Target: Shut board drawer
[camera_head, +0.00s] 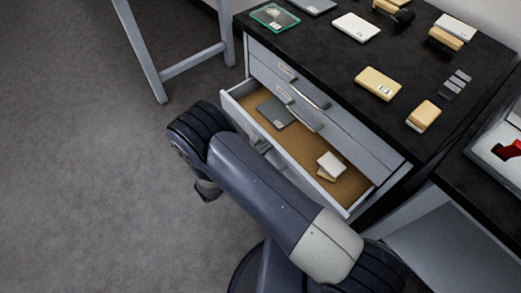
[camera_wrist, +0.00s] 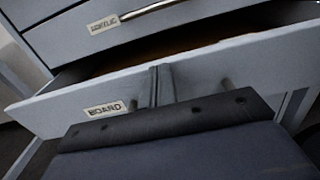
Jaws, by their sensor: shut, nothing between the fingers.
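The board drawer (camera_head: 262,135) stands pulled out of the grey cabinet in the head view. Its tan floor holds a dark grey flat piece (camera_head: 276,113) and a small stack of pale blocks (camera_head: 330,164). In the wrist view its grey front (camera_wrist: 60,108) carries the label "BOARD" (camera_wrist: 106,109). My gripper (camera_wrist: 160,72) is shut and empty, with its fingers in front of the drawer front, right of the label. I cannot tell whether they touch it. In the head view my arm hides the fingers.
Another drawer (camera_wrist: 110,32) above, with a metal handle (camera_wrist: 150,9), is shut. The black cabinet top (camera_head: 330,75) bears several cases and blocks. A grey trestle leg (camera_head: 140,50) stands at left. A second bench (camera_head: 475,175) stands at right. The floor at left is clear.

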